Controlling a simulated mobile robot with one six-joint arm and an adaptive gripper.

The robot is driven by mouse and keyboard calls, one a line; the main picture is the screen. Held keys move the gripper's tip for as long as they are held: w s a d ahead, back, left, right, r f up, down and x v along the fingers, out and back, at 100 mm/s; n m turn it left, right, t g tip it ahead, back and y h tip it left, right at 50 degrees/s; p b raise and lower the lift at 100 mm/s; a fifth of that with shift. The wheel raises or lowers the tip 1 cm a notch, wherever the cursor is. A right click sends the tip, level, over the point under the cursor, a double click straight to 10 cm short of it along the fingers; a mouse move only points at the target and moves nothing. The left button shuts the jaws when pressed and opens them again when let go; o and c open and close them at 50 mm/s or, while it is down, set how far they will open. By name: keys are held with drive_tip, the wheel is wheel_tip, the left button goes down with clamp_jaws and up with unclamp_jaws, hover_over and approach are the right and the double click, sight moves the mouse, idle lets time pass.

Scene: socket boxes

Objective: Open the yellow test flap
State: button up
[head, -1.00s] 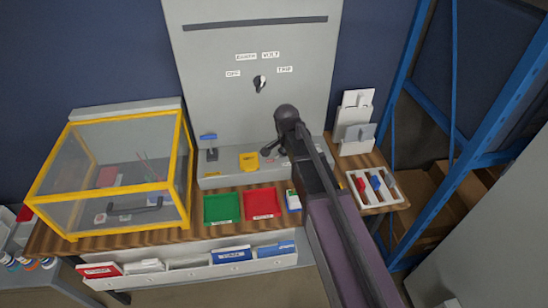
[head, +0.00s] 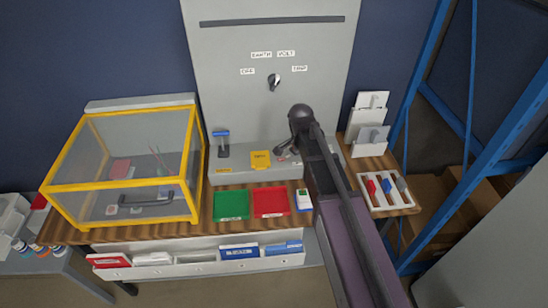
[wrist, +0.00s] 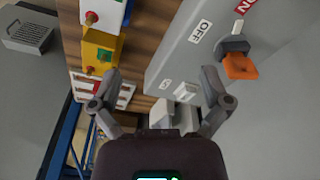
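The yellow flap (head: 260,160) sits on the grey ledge at the foot of the tall panel in the head view. It is small there, and I cannot tell whether it is raised or closed. My gripper (head: 285,149) is just right of it, over the ledge and apart from it. In the wrist view my gripper (wrist: 160,88) is open, its two fingers wide apart with nothing held between them. The wrist view does not clearly show the yellow flap. It shows an orange lever (wrist: 240,67) by ON and OFF labels on a grey face.
A yellow-framed clear case (head: 125,165) stands left. A green tray (head: 231,205) and a red tray (head: 270,202) lie before the ledge. A white tray (head: 385,207) and the blue rack (head: 417,90) are right. A yellow box (wrist: 98,52) shows in the wrist view.

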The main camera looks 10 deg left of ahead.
drive_tip(key=s+d+n, duration=0.4)
drive_tip(key=s+d, duration=0.3)
drive_tip(key=d, duration=0.2)
drive_tip(key=s+d+n+g+y, duration=0.1)
drive_tip(key=s+d+n, duration=0.4)
drive_tip(key=d, duration=0.5)
drive_tip(key=s, duration=0.2)
drive_tip(key=shift+s+d+n, duration=0.2)
drive_tip(key=shift+s+n, duration=0.1)
drive_tip(key=shift+s, duration=0.1)
drive_tip(key=shift+c, duration=0.2)
drive_tip(key=c, duration=0.5)
drive_tip(key=shift+a, duration=0.1)
